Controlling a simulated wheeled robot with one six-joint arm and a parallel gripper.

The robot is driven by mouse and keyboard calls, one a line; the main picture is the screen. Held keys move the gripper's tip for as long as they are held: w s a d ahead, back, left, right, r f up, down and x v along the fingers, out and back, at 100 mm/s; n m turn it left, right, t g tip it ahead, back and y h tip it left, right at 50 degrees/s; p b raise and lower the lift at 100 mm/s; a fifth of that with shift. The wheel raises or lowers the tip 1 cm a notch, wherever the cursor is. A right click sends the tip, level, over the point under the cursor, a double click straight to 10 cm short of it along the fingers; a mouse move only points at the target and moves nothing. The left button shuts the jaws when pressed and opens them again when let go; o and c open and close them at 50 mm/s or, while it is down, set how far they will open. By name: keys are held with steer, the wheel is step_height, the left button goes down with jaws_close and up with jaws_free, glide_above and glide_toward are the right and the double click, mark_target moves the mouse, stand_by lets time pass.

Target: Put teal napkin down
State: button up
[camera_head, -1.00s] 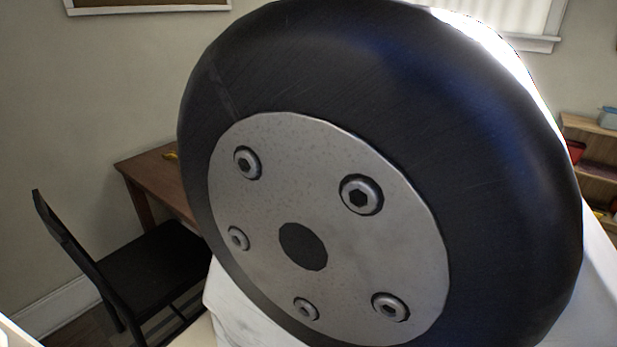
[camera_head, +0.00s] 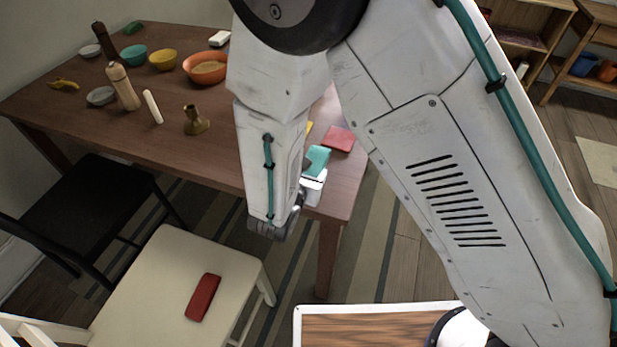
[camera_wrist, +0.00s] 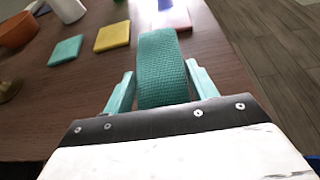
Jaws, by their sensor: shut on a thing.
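A teal napkin (camera_wrist: 162,72), rolled or folded, stands between the two teal fingers of my gripper (camera_wrist: 162,88) in the wrist view. My gripper is shut on it. In the head view my gripper (camera_head: 315,172) is near the right end of the brown table (camera_head: 225,155), with a teal patch at its tip; my arm hides part of it. I cannot tell whether the napkin touches the tabletop. The table (camera_wrist: 45,100) fills the left and middle of the wrist view.
Another teal square (camera_wrist: 66,50), a yellow square (camera_wrist: 112,36) and a red square (camera_head: 340,138) lie on the table. Bowls, including an orange one (camera_head: 205,67), stand further left. A white chair (camera_head: 165,290) holding a red cloth (camera_head: 203,297) and a black chair (camera_head: 95,210) stand in front.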

steer(key=shift+f, duration=1.65)
steer(key=shift+f, duration=0.1)
steer(key=o, duration=0.9)
steer(key=shift+o, duration=0.2)
steer(key=shift+s, duration=0.1)
steer(key=v, duration=1.2)
steer(key=shift+r, duration=0.25)
